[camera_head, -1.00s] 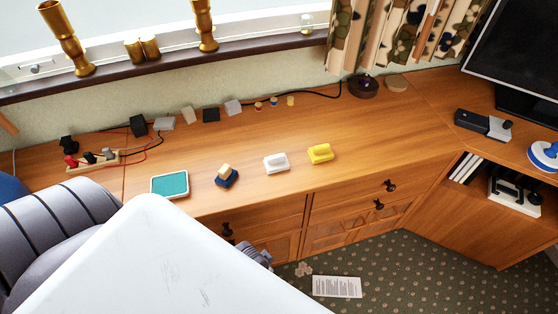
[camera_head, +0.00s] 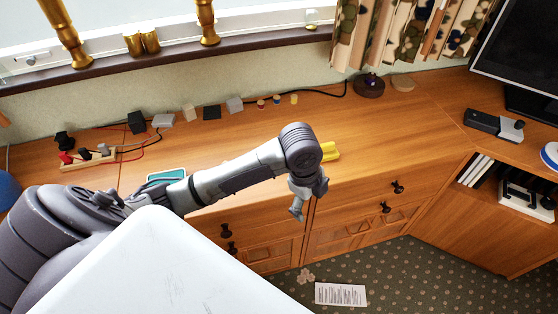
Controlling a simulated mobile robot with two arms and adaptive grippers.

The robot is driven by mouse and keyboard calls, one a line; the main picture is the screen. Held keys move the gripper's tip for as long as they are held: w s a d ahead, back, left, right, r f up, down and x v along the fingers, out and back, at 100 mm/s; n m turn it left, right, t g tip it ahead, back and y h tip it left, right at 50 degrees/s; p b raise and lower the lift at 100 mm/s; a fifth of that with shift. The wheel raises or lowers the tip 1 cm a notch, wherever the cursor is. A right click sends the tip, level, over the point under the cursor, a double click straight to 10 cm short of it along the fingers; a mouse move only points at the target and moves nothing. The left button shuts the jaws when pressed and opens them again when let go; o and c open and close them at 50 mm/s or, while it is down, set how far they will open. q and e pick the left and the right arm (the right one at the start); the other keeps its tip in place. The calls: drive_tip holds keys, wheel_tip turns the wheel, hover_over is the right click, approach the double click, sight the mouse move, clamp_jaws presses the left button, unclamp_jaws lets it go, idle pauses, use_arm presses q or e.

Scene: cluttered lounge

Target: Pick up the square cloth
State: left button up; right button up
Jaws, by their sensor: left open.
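A flat teal square with a pale rim (camera_head: 167,174) lies on the wooden counter at the left. It is the only square, cloth-like thing I see, but I cannot tell for sure that it is cloth. My left arm covers part of it. My left gripper (camera_head: 297,211) is open and empty. It hangs pointing down over the counter's front edge, in front of the drawers in the picture, well to the right of the teal square. My right gripper is not in view.
A yellow block (camera_head: 330,151) shows partly behind my left wrist. Several small blocks and cables lie along the wall. A wooden strip with plugs (camera_head: 88,159) is at the left. Drawer knobs (camera_head: 397,187) stick out below the counter. A printed sheet (camera_head: 341,294) lies on the carpet.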

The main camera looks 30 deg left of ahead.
use_arm(q)
drive_tip(key=w+a+r+m+g+y, duration=0.2)
drive_tip(key=w+a+r+m, duration=0.55)
drive_tip(key=a+r, duration=0.65)
drive_tip(key=shift+n, duration=0.65)
drive_tip(key=f, duration=0.3)
drive_tip(key=w+f, duration=0.1)
drive_tip(key=f, duration=0.5)
drive_tip(key=shift+w+a, duration=0.2)
drive_tip(key=shift+a, duration=0.2)
drive_tip(key=shift+s+a+f, duration=0.1)
drive_tip(key=shift+s+f, duration=0.05)
drive_tip(key=shift+f, duration=1.15)
drive_tip(key=shift+s+a+f, duration=0.1)
drive_tip(key=shift+s+f, duration=0.05)
drive_tip(key=shift+f, duration=1.15)
drive_tip(key=c, duration=1.2)
